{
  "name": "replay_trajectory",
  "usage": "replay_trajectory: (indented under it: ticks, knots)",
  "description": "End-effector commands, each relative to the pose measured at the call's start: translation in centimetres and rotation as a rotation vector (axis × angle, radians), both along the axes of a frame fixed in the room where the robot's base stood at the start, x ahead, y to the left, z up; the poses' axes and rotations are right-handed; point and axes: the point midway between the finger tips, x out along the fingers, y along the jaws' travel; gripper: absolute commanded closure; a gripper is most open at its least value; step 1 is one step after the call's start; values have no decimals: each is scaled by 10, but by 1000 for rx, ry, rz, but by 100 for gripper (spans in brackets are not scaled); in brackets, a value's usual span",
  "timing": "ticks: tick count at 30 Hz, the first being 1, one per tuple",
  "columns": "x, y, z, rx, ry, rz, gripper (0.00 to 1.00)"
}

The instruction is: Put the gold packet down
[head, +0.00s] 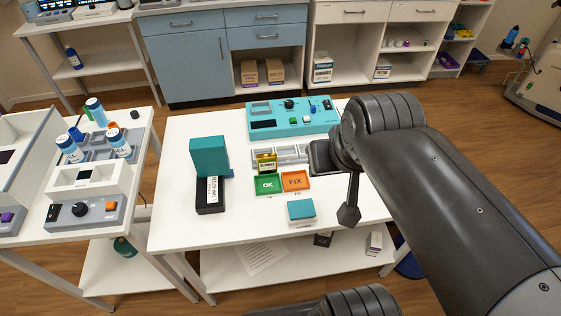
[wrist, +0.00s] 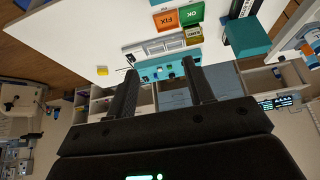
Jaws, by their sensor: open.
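The gold packet (head: 266,163) stands upright at the front left of a grey slotted rack (head: 293,153), just behind the green OK tray (head: 267,185). I cannot tell whether it rests in the rack or only against it. The packet also shows in the wrist view (wrist: 193,36), beyond the fingertips. The orange FIX tray (head: 295,181) lies right of the OK tray. My gripper (wrist: 160,67) is open, with nothing between its fingers, apart from the packet. In the head view its dark body is right of the rack, partly hidden by my arm.
A teal device (head: 292,118) stands behind the rack. A teal block (head: 209,155) and black box (head: 211,196) stand at left, a teal-topped box (head: 301,210) at front. The white table (head: 180,228) is bare at front left. A side table at left holds bottles.

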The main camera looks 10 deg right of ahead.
Motion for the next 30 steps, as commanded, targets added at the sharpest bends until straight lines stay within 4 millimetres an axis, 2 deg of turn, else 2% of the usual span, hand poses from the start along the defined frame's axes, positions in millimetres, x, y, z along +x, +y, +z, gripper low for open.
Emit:
replay_trajectory:
  ticks: [8, 11, 14, 16, 23, 30]
  knots:
    - [1, 0, 5, 0, -2, 0, 53]
    - [1, 0, 24, 0, -5, 0, 53]
    - [1, 0, 57, 0, -7, 0, 53]
    - [8, 7, 46, 72, 69, -59, 53]
    - [34, 33, 35, 326, 299, -264, 53]
    - [76, 61, 30, 636, 592, -507, 53]
